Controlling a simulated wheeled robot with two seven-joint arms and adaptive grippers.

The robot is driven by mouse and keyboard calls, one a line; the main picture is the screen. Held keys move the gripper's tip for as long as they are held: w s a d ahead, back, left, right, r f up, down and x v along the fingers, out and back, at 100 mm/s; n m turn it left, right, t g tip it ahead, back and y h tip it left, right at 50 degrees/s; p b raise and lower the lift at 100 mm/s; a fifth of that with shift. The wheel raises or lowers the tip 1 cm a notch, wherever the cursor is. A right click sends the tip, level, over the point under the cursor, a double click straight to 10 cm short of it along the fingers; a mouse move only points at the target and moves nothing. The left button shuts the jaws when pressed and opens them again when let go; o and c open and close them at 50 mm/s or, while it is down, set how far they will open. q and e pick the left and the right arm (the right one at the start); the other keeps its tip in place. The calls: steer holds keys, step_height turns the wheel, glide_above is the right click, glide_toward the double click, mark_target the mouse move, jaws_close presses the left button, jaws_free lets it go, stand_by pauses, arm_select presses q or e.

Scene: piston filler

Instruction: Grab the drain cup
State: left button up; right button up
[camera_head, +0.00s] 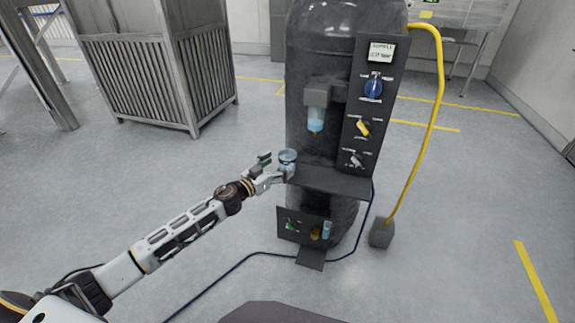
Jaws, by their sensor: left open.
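A small clear cup with a bluish tint, which looks like the drain cup (287,157), is at the left end of the dark shelf on the black machine. My left gripper (276,166) is open right at the cup, with one finger to its left and the other at its lower front. I cannot tell whether the fingers touch the cup. The cup's lower part is partly hidden by the gripper. My right gripper is not in view.
The black filler machine (325,60) has a control panel (368,105) with knobs and a nozzle with blue liquid (316,121). A yellow hose (432,120) runs down its right side to a grey block (381,233). A slatted grey bin (150,75) stands back left. The floor at left is mostly clear.

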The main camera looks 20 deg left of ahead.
mark_target(293, 155)
arm_select(q)
steer(key=shift+w, duration=0.1)
steer(key=shift+x, duration=2.05)
steer(key=shift+w+d+f, duration=0.15)
steer(key=shift+w+f, duration=0.05)
steer(key=shift+w, duration=0.25)
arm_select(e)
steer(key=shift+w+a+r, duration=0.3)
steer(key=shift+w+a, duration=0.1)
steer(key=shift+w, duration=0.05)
arm_select(q)
steer(key=shift+c, duration=0.4)
steer(key=c, duration=1)
steer(key=shift+c, duration=0.2)
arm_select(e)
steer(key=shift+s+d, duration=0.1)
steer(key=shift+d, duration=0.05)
arm_select(q)
steer(key=shift+r, duration=0.15)
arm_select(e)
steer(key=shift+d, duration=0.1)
